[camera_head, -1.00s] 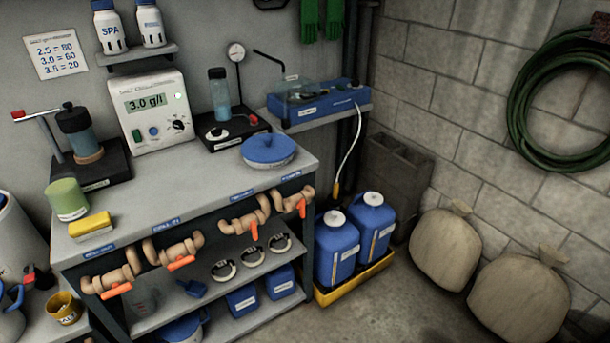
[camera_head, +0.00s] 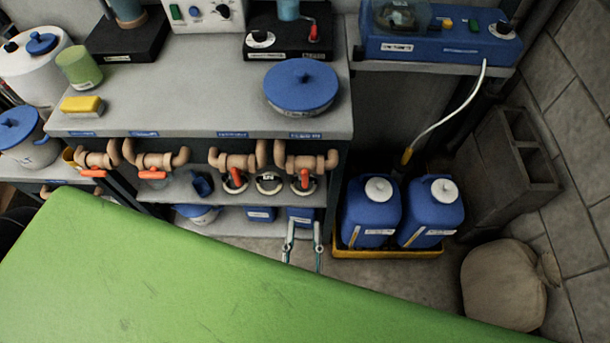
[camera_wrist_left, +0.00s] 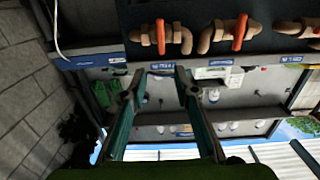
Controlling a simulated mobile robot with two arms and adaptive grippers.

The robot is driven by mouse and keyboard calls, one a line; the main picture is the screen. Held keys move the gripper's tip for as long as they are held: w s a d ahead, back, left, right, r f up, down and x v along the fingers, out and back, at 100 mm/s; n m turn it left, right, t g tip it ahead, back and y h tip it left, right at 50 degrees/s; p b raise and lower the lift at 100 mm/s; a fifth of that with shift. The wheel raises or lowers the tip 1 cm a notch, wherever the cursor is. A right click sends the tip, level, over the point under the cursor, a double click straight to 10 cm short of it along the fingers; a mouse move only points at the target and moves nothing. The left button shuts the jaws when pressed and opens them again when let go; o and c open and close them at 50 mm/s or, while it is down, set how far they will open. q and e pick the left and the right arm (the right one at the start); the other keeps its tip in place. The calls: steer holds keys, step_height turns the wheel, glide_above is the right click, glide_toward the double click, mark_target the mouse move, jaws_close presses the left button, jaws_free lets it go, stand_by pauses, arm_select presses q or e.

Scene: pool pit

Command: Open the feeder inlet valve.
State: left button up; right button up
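Several tan pipe valves with orange handles hang in a row under the front edge of the bench: far left (camera_head: 97,160), second (camera_head: 155,162), third (camera_head: 237,163) and far right (camera_head: 305,163). The left two handles lie roughly level; the right two point down in the head view. The labels above are too small to read, so I cannot tell which is the feeder inlet. My left gripper (camera_head: 304,240) is open and empty, below and in front of the far-right valve, apart from it. In the left wrist view its fingers (camera_wrist_left: 158,82) are spread, with two orange handles (camera_wrist_left: 160,36) beyond.
The grey bench (camera_head: 200,60) carries a blue-lidded tub (camera_head: 301,87). Blue jugs (camera_head: 370,212) stand in a yellow tray (camera_head: 390,253) right of the gripper. A sack (camera_head: 503,285) lies farther right. A large green surface fills the lower left of the head view.

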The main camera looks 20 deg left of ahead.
arm_select(q)
steer(key=p, duration=0.1)
glide_toward(305, 176)
steer(key=w, duration=0.2)
steer(key=x, duration=0.4)
steer(key=p+x, duration=0.1)
steer(key=x, duration=0.1)
steer(key=shift+w+a, duration=0.1)
steer(key=shift+a, duration=0.2)
steer(key=shift+w+a, duration=0.15)
steer(key=shift+w, duration=0.35)
arm_select(e)
steer(key=shift+s+a+r, duration=0.15)
steer(key=shift+s+r, duration=0.05)
steer(key=shift+r, duration=0.35)
steer(key=shift+s+a+r, duration=0.15)
steer(key=shift+r, duration=0.35)
arm_select(q)
jaws_close()
